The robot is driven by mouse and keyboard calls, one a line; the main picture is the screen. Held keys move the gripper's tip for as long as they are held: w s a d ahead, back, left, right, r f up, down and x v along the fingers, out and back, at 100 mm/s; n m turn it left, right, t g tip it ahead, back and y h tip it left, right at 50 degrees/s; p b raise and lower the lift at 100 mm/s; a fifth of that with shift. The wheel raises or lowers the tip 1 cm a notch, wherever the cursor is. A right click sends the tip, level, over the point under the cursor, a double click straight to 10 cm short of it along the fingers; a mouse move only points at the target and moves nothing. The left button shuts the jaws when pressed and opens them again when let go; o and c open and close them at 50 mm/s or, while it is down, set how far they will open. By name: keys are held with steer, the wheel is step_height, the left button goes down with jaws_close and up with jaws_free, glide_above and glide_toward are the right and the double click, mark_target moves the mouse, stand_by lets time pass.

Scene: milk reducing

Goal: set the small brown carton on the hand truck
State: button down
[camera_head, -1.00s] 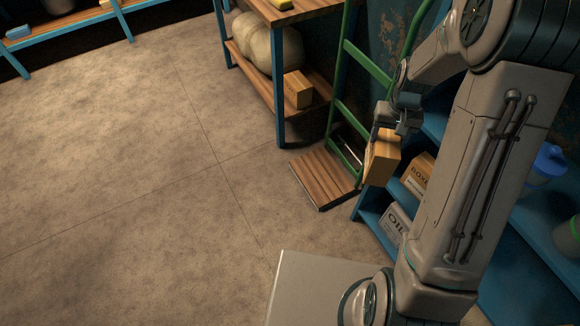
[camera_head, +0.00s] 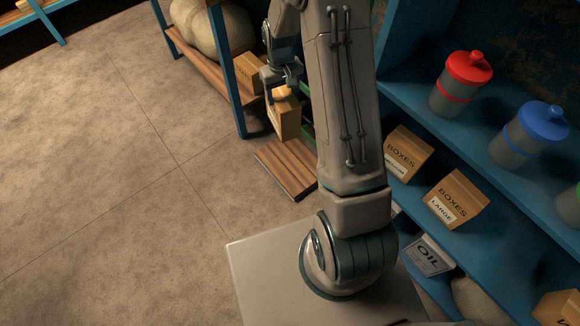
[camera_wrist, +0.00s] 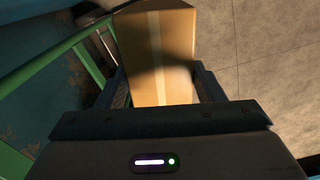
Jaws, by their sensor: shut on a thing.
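The small brown carton (camera_head: 284,118) hangs in my gripper (camera_head: 281,88), which is shut on its upper part. In the wrist view the carton (camera_wrist: 158,50) sits between the two fingers, with a pale tape strip down its face. The hand truck's wooden platform (camera_head: 290,168) lies low on the floor, below and slightly right of the carton in the head view. The carton appears apart from the platform. The hand truck's green frame (camera_head: 306,122) is mostly hidden behind my arm; its green rails (camera_wrist: 88,62) show left of the carton in the wrist view.
A blue shelf (camera_head: 420,110) at right holds a red-lidded jar (camera_head: 461,85), a blue-lidded jar (camera_head: 530,135), boxes (camera_head: 456,198) and an oil package (camera_head: 430,256). A rack (camera_head: 236,75) with sacks (camera_head: 208,28) and another carton (camera_head: 240,74) stands behind. The left floor is open.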

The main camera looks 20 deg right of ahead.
steer(key=w+d+f+n+b, duration=0.1)
steer(key=d+f+b, duration=0.3)
steer(key=f+b, duration=0.5)
steer(key=w+d+f+n+b, duration=0.1)
steer(key=w+d+f+b, duration=0.3)
steer(key=f, duration=2.1)
steer(key=w+d+f+n+b, duration=0.1)
steer(key=d+f+b, duration=0.4)
steer(key=f+b, duration=0.9)
step_height(320, 180, down, 4)
steer(key=shift+w+r, duration=0.15)
steer(key=shift+w, duration=0.7)
steer(key=shift+f+b, duration=0.2)
steer(key=shift+b, duration=0.15)
steer(key=shift+c, duration=1.9)
jaws_free()
